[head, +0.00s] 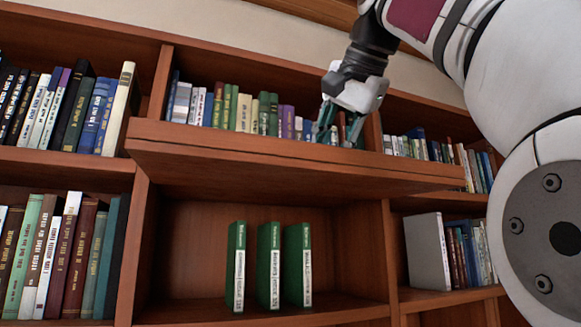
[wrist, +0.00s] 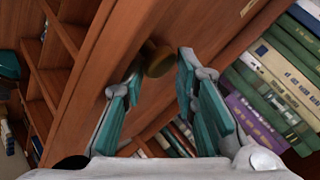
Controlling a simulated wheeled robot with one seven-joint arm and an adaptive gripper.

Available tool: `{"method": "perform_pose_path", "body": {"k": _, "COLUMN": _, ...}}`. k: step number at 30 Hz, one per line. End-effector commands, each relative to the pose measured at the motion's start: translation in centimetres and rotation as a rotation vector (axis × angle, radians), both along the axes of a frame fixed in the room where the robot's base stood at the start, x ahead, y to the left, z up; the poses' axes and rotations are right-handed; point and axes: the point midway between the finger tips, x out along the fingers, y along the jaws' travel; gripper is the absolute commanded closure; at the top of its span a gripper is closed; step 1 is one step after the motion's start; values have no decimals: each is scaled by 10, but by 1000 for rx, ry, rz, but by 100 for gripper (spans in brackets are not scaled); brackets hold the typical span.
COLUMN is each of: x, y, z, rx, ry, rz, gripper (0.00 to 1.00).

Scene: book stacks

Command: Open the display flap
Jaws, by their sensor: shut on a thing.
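The display flap (head: 270,165) is a wide reddish-brown wooden panel in the middle of the bookcase. In the head view it stands swung up and out, close to level, with its underside showing. The compartment (head: 345,250) below it is open to view. My gripper (head: 341,132) reaches down from the upper right to the upper side of the flap, right of its middle. In the wrist view the teal fingers (wrist: 162,68) are shut on a round brass knob (wrist: 157,58) on the flap's wooden face (wrist: 115,70). The head view does not show the knob.
Three green books (head: 269,265) stand in the compartment beneath the flap. A row of books (head: 243,110) fills the shelf behind the gripper. More books (head: 60,110) stand at left. My arm covers the right side of the head view.

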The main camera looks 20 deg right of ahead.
Motion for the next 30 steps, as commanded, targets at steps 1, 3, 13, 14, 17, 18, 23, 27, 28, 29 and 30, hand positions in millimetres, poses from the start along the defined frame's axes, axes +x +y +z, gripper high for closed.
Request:
{"method": "perform_pose_path", "body": {"k": 1, "x": 9, "y": 8, "z": -4, "rx": 11, "ry": 2, "rz": 27, "gripper": 100}}
{"method": "perform_pose_path", "body": {"k": 3, "x": 9, "y": 8, "z": -4, "rx": 12, "ry": 3, "rz": 28, "gripper": 100}}
{"method": "perform_pose_path", "body": {"k": 13, "x": 7, "y": 8, "z": -3, "rx": 11, "ry": 1, "rz": 25, "gripper": 66}}
{"method": "perform_pose_path", "body": {"k": 14, "x": 7, "y": 8, "z": -3, "rx": 11, "ry": 1, "rz": 25, "gripper": 66}}
{"method": "perform_pose_path", "body": {"k": 17, "x": 6, "y": 7, "z": -2, "rx": 10, "ry": -1, "rz": 24, "gripper": 66}}
{"method": "perform_pose_path", "body": {"k": 18, "x": 6, "y": 7, "z": -2, "rx": 10, "ry": -2, "rz": 24, "gripper": 66}}
{"method": "perform_pose_path", "body": {"k": 23, "x": 5, "y": 7, "z": -1, "rx": 9, "ry": -2, "rz": 23, "gripper": 66}}
{"method": "perform_pose_path", "body": {"k": 27, "x": 4, "y": 7, "z": -1, "rx": 9, "ry": -4, "rz": 23, "gripper": 66}}
{"method": "perform_pose_path", "body": {"k": 28, "x": 4, "y": 7, "z": 0, "rx": 9, "ry": -4, "rz": 23, "gripper": 66}}
{"method": "perform_pose_path", "body": {"k": 29, "x": 4, "y": 7, "z": 0, "rx": 9, "ry": -4, "rz": 22, "gripper": 66}}
{"method": "perform_pose_path", "body": {"k": 30, "x": 3, "y": 6, "z": 1, "rx": 10, "ry": -5, "rz": 22, "gripper": 66}}
